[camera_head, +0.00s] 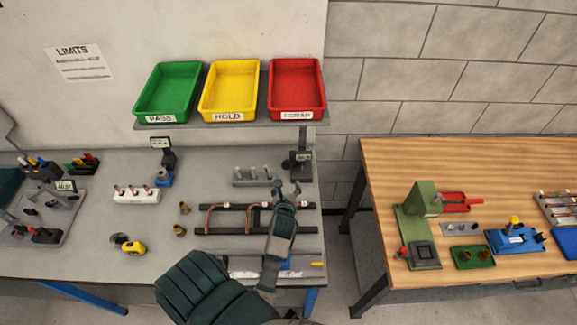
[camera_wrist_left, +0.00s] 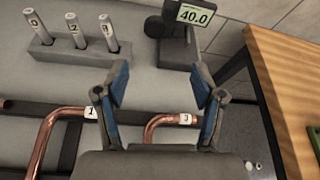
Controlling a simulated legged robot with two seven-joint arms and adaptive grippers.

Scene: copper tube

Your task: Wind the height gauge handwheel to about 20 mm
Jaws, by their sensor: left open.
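The height gauge (camera_head: 301,158) stands at the back right of the grey bench, dark with a small display. In the left wrist view its display (camera_wrist_left: 194,15) reads 40.0. A dark round part (camera_wrist_left: 154,27) beside the display may be the handwheel; I cannot tell for sure. My left gripper (camera_head: 287,188) is open and empty, in front of the gauge and above the copper tube rack. In the left wrist view its blue-padded fingers (camera_wrist_left: 160,88) are spread, with the gauge beyond them, apart. My right gripper is not in view.
Bent copper tubes (camera_wrist_left: 38,140) lie on a dark rack (camera_head: 215,230) under my gripper. A block with numbered pins (camera_wrist_left: 75,47) stands left of the gauge. A shelf with green, yellow and red trays (camera_head: 297,85) is above. A gap separates the wooden table (camera_head: 460,155) at right.

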